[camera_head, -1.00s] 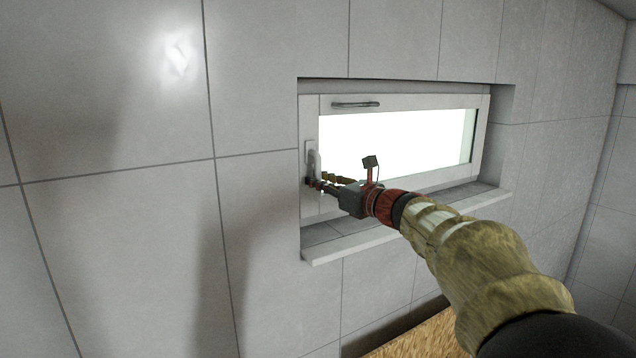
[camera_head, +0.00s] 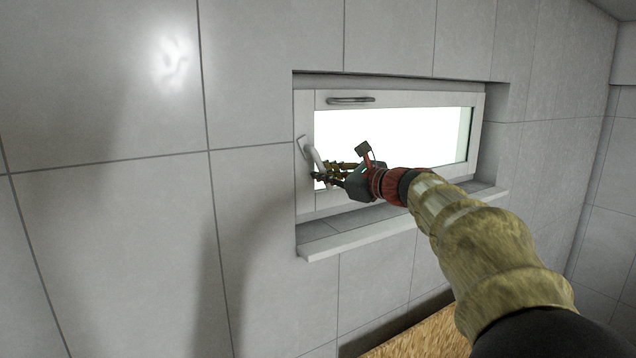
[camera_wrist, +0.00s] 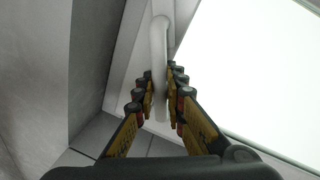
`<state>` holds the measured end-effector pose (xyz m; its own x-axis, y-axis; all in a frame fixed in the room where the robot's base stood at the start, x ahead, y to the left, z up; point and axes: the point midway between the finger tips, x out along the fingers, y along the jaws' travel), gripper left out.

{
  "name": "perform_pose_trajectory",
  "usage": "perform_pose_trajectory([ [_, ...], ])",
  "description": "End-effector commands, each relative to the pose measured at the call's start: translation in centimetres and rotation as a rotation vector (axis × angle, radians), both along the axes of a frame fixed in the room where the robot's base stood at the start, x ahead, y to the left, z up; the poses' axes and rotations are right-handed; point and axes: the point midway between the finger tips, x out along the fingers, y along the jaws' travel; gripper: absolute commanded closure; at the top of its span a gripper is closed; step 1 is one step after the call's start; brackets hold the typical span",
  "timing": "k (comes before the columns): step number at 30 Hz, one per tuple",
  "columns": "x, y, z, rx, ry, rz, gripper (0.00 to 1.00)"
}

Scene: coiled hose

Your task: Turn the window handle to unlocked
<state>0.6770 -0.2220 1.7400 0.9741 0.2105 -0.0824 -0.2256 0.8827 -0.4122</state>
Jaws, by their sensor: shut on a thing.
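The white window handle (camera_head: 316,160) is on the left side of the window frame (camera_head: 305,198). Its base plate sits tilted and its grip slants down to the right. In the wrist view the handle (camera_wrist: 158,50) runs down between the two fingers. My gripper (camera_head: 322,176) is shut on the lower part of the handle, and the fingers show on both sides of it in the wrist view (camera_wrist: 164,100). The handle's lower end is partly hidden by the fingers in the head view. The window sash looks closed in its recess.
A grey bar (camera_head: 351,100) is fixed on the top of the window frame. A sill (camera_head: 350,239) juts out below the window. Grey tiled wall (camera_head: 110,240) surrounds the recess. A wood-coloured surface (camera_head: 425,330) lies low at the bottom.

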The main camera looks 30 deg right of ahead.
Motion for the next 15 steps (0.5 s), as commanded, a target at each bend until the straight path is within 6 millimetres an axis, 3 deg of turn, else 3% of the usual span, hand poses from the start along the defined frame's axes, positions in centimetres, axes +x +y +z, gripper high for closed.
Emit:
perform_pose_trajectory([
  [15, 0.1, -2.5, 2.0, -0.495, -0.019, -0.001, 1.00],
])
